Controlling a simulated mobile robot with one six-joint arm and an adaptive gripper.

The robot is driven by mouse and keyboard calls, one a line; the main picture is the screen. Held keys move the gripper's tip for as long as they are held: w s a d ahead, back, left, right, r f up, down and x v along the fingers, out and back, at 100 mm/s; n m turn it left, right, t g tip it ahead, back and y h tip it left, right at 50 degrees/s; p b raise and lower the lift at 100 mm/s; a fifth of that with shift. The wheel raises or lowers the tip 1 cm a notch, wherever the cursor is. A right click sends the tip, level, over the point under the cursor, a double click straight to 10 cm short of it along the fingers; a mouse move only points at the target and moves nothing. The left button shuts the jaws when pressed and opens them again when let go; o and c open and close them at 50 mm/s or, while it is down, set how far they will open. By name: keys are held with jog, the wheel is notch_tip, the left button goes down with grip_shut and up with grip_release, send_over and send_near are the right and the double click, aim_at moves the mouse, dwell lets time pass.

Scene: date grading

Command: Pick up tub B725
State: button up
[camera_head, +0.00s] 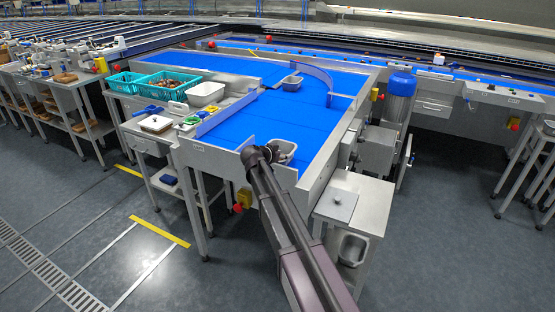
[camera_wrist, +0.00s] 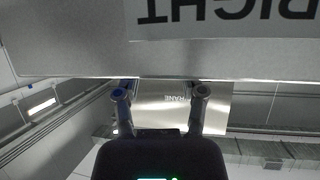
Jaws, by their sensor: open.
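A grey tub (camera_head: 283,150) sits on the near end of the blue belt. A second grey tub (camera_head: 292,82) stands farther along the belt. No B725 marking is readable on either. My gripper (camera_head: 262,153) is at the left side of the near tub; the head view does not show whether they touch. In the wrist view my gripper (camera_wrist: 160,93) has its two fingers apart, with nothing held between them. A pale panel (camera_wrist: 75,50) with upside-down lettering reading "RIGHT" fills the upper part of that view, just beyond the fingertips.
A steel stand (camera_head: 375,190) is at right. The belt between the tubs is clear.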

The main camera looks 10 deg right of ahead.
aim_at(287, 161)
jog(key=b+x, duration=0.2)
jog(key=x, duration=0.2)
jog(key=shift+f, duration=0.25)
jog(key=shift+w+d+f, duration=0.15)
jog(key=shift+w+d, duration=0.15)
jog(key=shift+w, duration=0.05)
jog(key=shift+c, duration=0.2)
grip_shut()
